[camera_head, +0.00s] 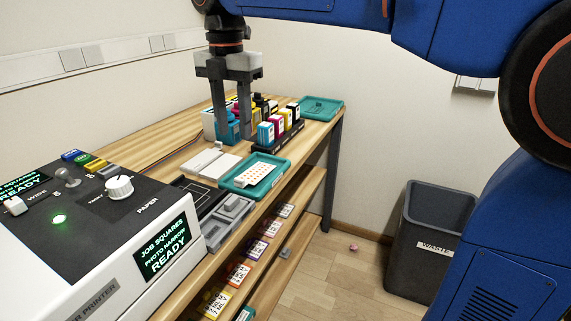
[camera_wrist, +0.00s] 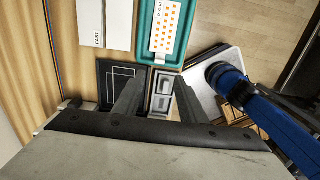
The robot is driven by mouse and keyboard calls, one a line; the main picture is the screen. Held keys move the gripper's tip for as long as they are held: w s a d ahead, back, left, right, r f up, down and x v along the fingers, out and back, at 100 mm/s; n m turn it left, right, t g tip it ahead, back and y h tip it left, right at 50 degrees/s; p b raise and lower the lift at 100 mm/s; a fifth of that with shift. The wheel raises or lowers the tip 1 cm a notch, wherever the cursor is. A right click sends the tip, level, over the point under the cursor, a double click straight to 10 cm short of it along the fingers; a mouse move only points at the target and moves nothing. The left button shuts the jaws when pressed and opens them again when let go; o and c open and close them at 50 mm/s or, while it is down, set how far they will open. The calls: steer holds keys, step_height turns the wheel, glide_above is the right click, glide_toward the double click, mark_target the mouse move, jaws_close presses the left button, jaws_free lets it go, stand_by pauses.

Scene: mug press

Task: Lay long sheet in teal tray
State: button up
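A teal tray (camera_head: 250,194) lies on the wooden bench beyond the printer, near the bench's right edge. A white sheet with orange squares (camera_head: 259,173) lies in it. The wrist view also shows the tray (camera_wrist: 187,30) and the printed sheet (camera_wrist: 165,27). A second teal tray (camera_head: 322,107) stands at the far end of the bench; a dark mark shows on its floor. My gripper (camera_head: 232,132) points down over the bench, left of and beyond the near tray. Its fingers are apart in both views, and I see nothing held between them (camera_wrist: 160,100).
White stacks (camera_head: 208,162) lie left of the near tray. A black outlined mat (camera_head: 190,191) and a grey compartment holder (camera_head: 228,215) lie by the printer (camera_head: 100,215). Ink bottles (camera_head: 280,125) stand beyond the gripper. A waste bin (camera_head: 425,240) stands on the floor.

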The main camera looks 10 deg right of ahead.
steer(key=s+d+f+m+t, duration=0.1)
steer(key=s+d+f+m, duration=0.25)
steer(key=d+m, duration=0.5)
steer(key=s+d+f+m+t, duration=0.3)
steer(key=s+d+f+m, duration=1.4)
steer(key=d+f+m, duration=0.1)
steer(key=shift+d+f+m+t, duration=0.35)
steer(key=shift+f+m, duration=0.25)
steer(key=shift+m, duration=0.35)
steer(key=shift+s, duration=0.1)
